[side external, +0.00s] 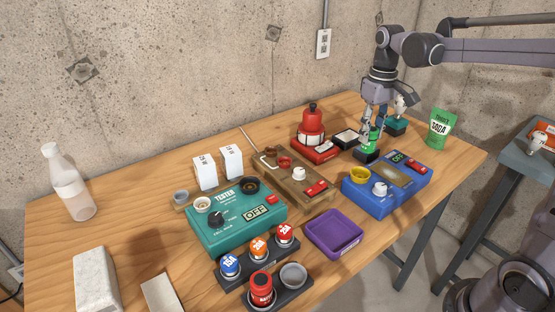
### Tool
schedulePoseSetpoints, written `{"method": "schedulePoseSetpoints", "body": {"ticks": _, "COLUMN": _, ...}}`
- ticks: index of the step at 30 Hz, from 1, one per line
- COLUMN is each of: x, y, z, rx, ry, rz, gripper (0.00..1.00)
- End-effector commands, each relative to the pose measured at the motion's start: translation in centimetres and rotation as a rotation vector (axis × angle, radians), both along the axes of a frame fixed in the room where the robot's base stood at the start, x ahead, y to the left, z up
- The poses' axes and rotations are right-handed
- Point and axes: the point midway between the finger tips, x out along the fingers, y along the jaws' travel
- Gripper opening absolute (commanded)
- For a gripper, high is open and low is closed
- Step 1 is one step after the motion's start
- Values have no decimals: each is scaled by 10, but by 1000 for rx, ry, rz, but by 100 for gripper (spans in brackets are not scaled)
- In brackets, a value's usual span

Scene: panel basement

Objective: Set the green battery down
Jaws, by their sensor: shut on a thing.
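The green battery (369,139) is upright between the fingers of my gripper (373,122), partly hidden by them. My gripper points down and is shut on it. A small black block (366,156) is directly below the battery, behind the blue device. I cannot tell whether the battery's lower end touches the block or is slightly above it.
The blue device (386,190) and purple tray (335,233) are in front. The teal tester (236,217) is farther left. Bare wood (440,170) shows at right.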

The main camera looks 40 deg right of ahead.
Motion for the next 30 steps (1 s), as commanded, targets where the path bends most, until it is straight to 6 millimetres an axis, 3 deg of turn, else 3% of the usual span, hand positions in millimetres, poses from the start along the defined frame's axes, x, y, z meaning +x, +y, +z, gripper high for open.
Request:
{"method": "schedulePoseSetpoints", "body": {"ticks": 3, "x": -12, "y": -25, "z": 6, "rx": 0, "ry": 0, "rz": 43, "gripper": 0}}
{"method": "schedulePoseSetpoints", "body": {"ticks": 8, "x": -17, "y": -35, "z": 7, "rx": 0, "ry": 0, "rz": 79, "gripper": 0}}
{"method": "schedulePoseSetpoints", "body": {"ticks": 11, "x": -10, "y": -28, "z": 1, "rx": 0, "ry": 0, "rz": 88, "gripper": 0}}
{"method": "schedulePoseSetpoints", "body": {"ticks": 24, "x": 42, "y": 37, "z": -49, "rx": 0, "ry": 0, "rz": 86, "gripper": 0}}
{"method": "schedulePoseSetpoints", "body": {"ticks": 30, "x": 54, "y": 51, "z": -60, "rx": 0, "ry": 0, "rz": 83, "gripper": 0}}
